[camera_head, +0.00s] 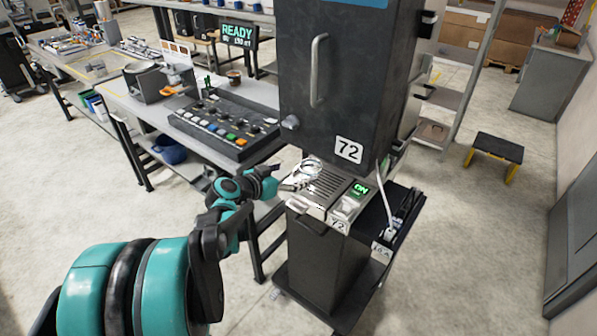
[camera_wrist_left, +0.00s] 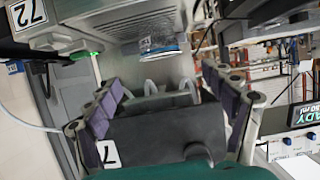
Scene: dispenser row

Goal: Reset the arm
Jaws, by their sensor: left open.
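My left gripper (camera_head: 273,182) is at the left edge of the dispenser's drip tray (camera_head: 327,187). In the left wrist view its two padded fingers (camera_wrist_left: 170,100) are spread wide apart with nothing between them. A clear glass (camera_head: 308,168) stands on the left part of the tray, just beyond the fingertips. It also shows in the left wrist view (camera_wrist_left: 160,46), past the finger ends and apart from them. The dark dispenser (camera_head: 335,90) labelled 72 rises above the tray. My right gripper is in neither view.
A button panel (camera_head: 225,124) sits on the workbench (camera_head: 120,92) left of the dispenser. A display (camera_head: 239,35) reads READY. A green ON display (camera_head: 360,189) is on the tray's right side. A step stool (camera_head: 497,150) stands at right, with open floor around it.

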